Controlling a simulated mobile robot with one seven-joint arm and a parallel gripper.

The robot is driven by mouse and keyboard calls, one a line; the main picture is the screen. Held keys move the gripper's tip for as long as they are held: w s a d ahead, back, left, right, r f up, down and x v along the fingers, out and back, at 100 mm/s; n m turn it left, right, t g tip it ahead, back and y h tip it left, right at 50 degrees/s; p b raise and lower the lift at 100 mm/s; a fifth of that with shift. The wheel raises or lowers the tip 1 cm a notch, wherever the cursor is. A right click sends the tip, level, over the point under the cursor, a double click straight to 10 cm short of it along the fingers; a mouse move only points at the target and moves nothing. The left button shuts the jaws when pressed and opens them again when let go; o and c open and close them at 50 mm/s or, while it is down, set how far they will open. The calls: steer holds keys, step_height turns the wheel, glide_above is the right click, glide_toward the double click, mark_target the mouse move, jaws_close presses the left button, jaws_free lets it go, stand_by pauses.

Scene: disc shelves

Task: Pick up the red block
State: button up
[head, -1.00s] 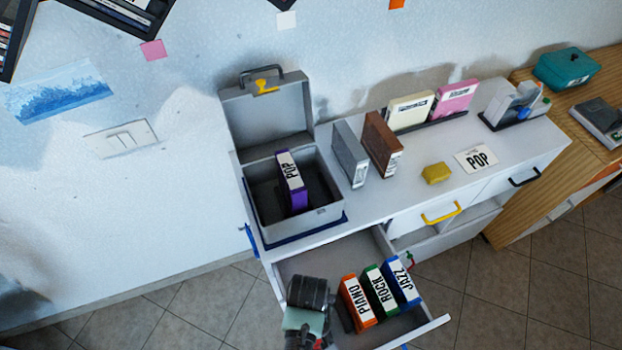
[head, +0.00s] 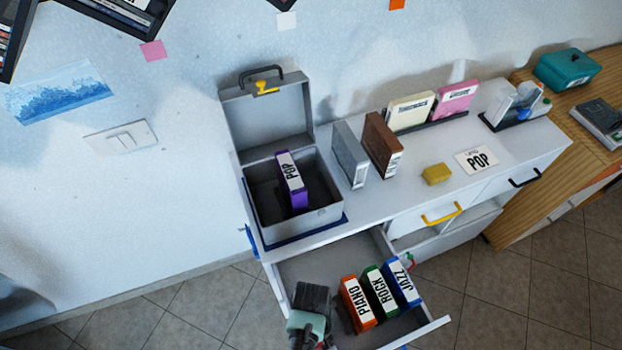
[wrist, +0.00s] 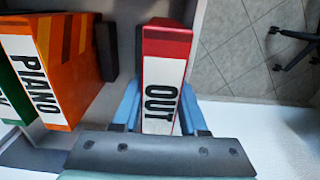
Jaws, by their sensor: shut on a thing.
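The red block (wrist: 167,55), a red case with a white label reading OUT, stands in the wrist view between the two blue fingers of my gripper (wrist: 160,110). The fingers are shut on its sides near the labelled end. In the head view my gripper (head: 308,325) is at the left front of the open drawer, and my own wrist hides most of the block there.
The open drawer (head: 330,258) also holds an orange PIANO case (head: 358,302), a green ROCK case (head: 380,292) and a blue JAZZ case (head: 402,284), right of my gripper. An open grey box (head: 265,215) with a purple POP case (head: 291,180) stands on the cabinet.

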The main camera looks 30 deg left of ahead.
jaws_close()
